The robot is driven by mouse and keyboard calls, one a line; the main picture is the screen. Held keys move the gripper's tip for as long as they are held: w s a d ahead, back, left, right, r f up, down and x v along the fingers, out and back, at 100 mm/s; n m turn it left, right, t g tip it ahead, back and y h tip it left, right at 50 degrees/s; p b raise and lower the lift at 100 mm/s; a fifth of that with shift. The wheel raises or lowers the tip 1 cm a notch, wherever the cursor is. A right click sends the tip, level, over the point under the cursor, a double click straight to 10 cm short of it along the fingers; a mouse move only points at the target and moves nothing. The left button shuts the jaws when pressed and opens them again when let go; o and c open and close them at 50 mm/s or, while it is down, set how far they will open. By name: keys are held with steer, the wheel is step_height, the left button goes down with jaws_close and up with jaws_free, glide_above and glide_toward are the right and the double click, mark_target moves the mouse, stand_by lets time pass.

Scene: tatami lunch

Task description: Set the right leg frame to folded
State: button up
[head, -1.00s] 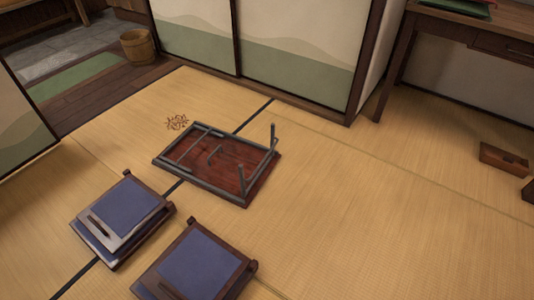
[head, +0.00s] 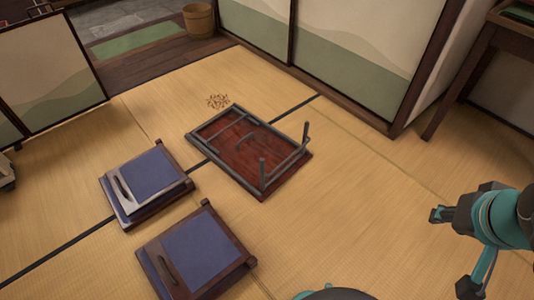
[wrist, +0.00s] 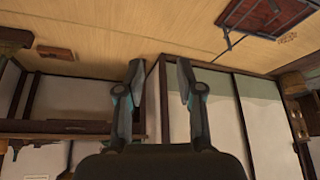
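A low table (head: 228,178) lies upside down on the tatami, its dark red underside up. Its right leg frame (head: 262,172) stands up from the right end, with two grey posts. The left leg frame (head: 213,122) appears to lie flat against the underside. The table also shows at the top right of the wrist view (wrist: 238,42). My gripper (head: 438,214) is at the right of the head view, well apart from the table. In the wrist view its two fingers (wrist: 159,78) are spread with nothing between them.
Two floor seats with blue cushions (head: 155,172) (head: 197,252) stand left of and in front of the table. A desk (head: 480,62) is at the right and a wooden bucket (head: 198,20) at the back. Sliding panels (head: 350,45) close the back. Tatami right of the table is clear.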

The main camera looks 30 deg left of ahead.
mark_target(291, 156)
steer(key=w+a+f+n+g+y+b, duration=0.1)
steer(key=w+a+f+g+y, duration=0.4)
steer(key=w+a, duration=0.65)
steer(key=w+a+f+n+g+y+b, duration=0.1)
steer(key=w+a+f+g+y, duration=0.2)
steer(key=w+a+f+y, duration=0.6)
steer(key=w+a+f+m+t+y, duration=0.1)
steer(key=w+a+f+y, duration=0.1)
steer(key=w+a+f, duration=0.5)
steer(key=w+a+f+m+t+y, duration=0.1)
steer(key=w+a+f, duration=0.2)
steer(key=w+f, duration=0.9)
step_height(291, 156, down, 21)
steer(key=s+m+t+y+b, duration=0.1)
steer(key=s+m+t+y, duration=0.15)
steer(key=t, duration=0.35)
steer(key=shift+m, duration=0.35)
steer(key=x, duration=1.3)
steer(key=shift+w+a+b, duration=0.15)
steer(key=shift+a+b, duration=0.1)
steer(key=shift+b, duration=0.15)
jaws_close()
